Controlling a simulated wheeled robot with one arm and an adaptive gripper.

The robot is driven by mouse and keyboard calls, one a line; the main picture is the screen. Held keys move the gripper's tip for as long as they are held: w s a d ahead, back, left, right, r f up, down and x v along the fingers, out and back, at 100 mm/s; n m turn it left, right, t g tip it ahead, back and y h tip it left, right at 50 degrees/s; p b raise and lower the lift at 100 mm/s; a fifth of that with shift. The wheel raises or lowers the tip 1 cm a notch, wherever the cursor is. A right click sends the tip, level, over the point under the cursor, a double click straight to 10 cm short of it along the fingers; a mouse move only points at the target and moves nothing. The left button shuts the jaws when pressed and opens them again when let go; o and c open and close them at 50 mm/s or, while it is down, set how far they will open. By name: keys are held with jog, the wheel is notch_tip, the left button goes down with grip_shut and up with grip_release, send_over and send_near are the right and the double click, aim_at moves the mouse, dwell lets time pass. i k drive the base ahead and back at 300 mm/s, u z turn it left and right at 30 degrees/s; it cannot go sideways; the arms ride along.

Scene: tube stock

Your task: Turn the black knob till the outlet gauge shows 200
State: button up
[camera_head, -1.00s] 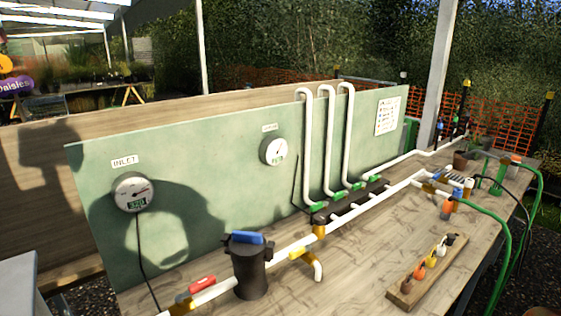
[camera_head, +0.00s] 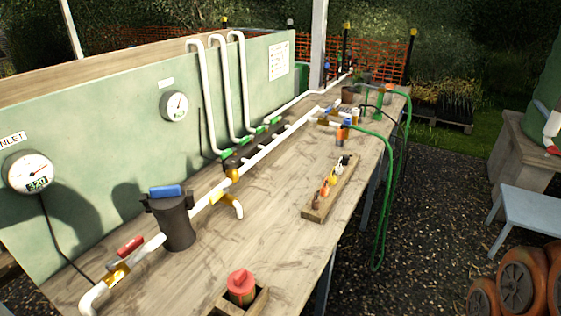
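The inlet gauge (camera_head: 31,173) is a white dial on the green board at the left, and its display reads 320. A second white gauge (camera_head: 174,107) hangs further along the board under a small label; I cannot read its label or number, so I cannot tell for sure that it is the outlet gauge. No black knob can be made out with certainty. A black canister with a blue top (camera_head: 174,219) stands at the pipe on the bench. My gripper is not in view.
The wooden bench (camera_head: 270,212) carries a white pipe, a red-handled valve (camera_head: 130,246), a black manifold with green fittings, and a wooden rack (camera_head: 320,210). A red-topped item (camera_head: 241,284) sits in a wooden box in front. Gravel ground lies to the right, with a grey-blue table (camera_head: 540,212).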

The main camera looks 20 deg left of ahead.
aim_at(230, 163)
jog(key=z, duration=0.65)
jog(key=k, duration=0.9)
jog(key=z, duration=0.35)
jog(key=i, duration=1.4)
jog(key=u, duration=1.3)
jog(key=i, duration=1.05)
jog(key=u, duration=1.45)
jog(key=i, duration=0.35)
jog(key=u, duration=0.4)
